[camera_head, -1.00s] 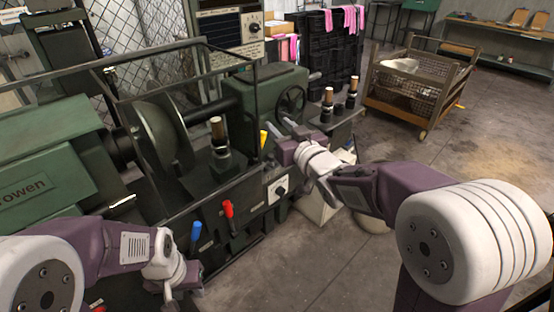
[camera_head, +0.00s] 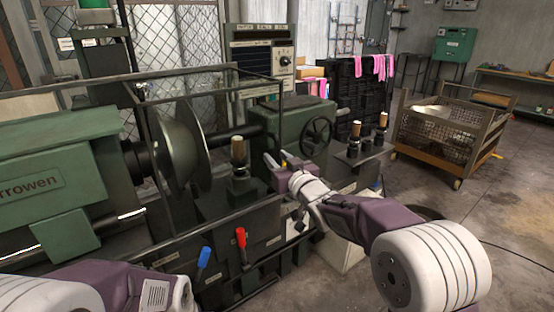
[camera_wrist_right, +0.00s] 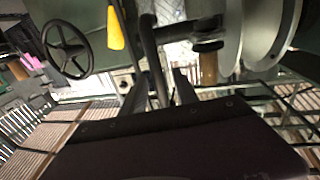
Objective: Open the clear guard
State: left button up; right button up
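The clear guard (camera_head: 210,92) is a see-through box with a dark metal frame over the middle of the green lathe. It stands in front of and around the round metal disc (camera_head: 180,150); its clear panels are hard to make out. My right gripper (camera_head: 277,160) is by the guard's right end, with its two fingertips apart. In the right wrist view, the open fingers (camera_wrist_right: 159,95) show with a dark bar (camera_wrist_right: 155,60) between them. I cannot tell whether they touch it. My left arm is at the bottom left and its gripper is out of the frame.
The lathe has a handwheel (camera_head: 317,138), a wood-topped tool post (camera_head: 239,165), a red lever (camera_head: 241,238) and a blue lever (camera_head: 204,257). A wire-sided cart (camera_head: 440,135) stands at the right. The floor in front of it is mostly clear.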

jog(key=shift+w+a, duration=0.1)
jog(key=shift+w, duration=0.1)
grip_shut()
dwell(1.3)
